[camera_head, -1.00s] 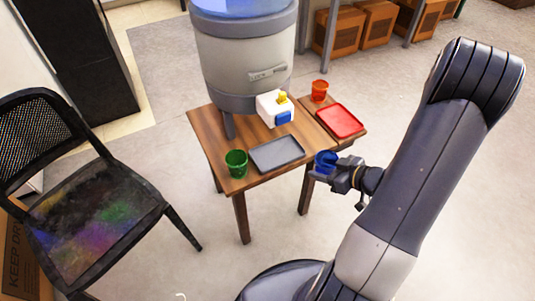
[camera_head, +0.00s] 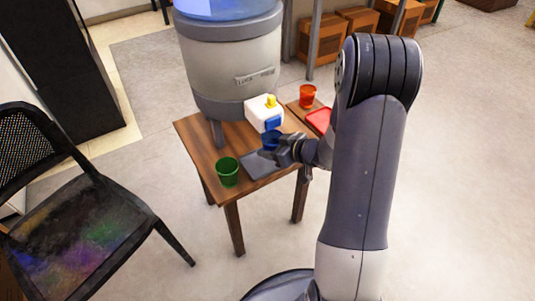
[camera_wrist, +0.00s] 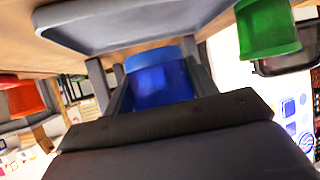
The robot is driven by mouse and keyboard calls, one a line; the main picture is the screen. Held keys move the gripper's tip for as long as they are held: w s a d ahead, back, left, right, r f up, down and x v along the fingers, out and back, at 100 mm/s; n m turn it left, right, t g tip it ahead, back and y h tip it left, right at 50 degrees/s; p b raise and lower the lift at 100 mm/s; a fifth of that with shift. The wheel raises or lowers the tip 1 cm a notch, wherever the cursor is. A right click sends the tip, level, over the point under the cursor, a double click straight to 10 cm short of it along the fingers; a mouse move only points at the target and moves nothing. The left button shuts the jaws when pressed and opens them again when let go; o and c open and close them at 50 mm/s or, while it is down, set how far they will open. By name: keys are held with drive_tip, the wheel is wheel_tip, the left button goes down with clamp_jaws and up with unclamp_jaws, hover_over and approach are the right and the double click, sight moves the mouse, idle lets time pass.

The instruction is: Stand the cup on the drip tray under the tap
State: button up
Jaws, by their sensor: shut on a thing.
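A blue cup (camera_head: 269,139) is between the fingers of my gripper (camera_head: 276,151), which is shut on it. In the wrist view the cup (camera_wrist: 160,82) shows between the two grey fingers. The cup is close below the blue part of the tap (camera_head: 265,114) on the dispenser. The grey drip tray (camera_head: 255,168) lies on the wooden table, partly hidden by my gripper and the cup. The tray (camera_wrist: 120,28) also shows beyond the cup in the wrist view. I cannot tell whether the cup touches the tray.
A green cup (camera_head: 228,172) stands on the table left of the drip tray. A red cup (camera_head: 307,95) and a red tray (camera_head: 319,120) are at the right, the tray partly behind my arm. A black chair (camera_head: 80,240) stands at the left.

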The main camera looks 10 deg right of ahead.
drive_tip(key=shift+w+a, duration=0.3)
drive_tip(key=shift+w, duration=0.15)
drive_tip(key=shift+w+a+f+b, duration=0.15)
drive_tip(key=shift+f+b, duration=0.4)
drive_tip(key=shift+f, duration=0.35)
drive_tip(key=shift+w+a+f+b, duration=0.15)
drive_tip(key=shift+f+b, duration=0.4)
drive_tip(key=shift+f, duration=0.3)
drive_tip(key=shift+d, duration=0.1)
drive_tip(key=shift+f, duration=0.2)
drive_tip(key=o, duration=1)
drive_tip(key=shift+r, duration=0.1)
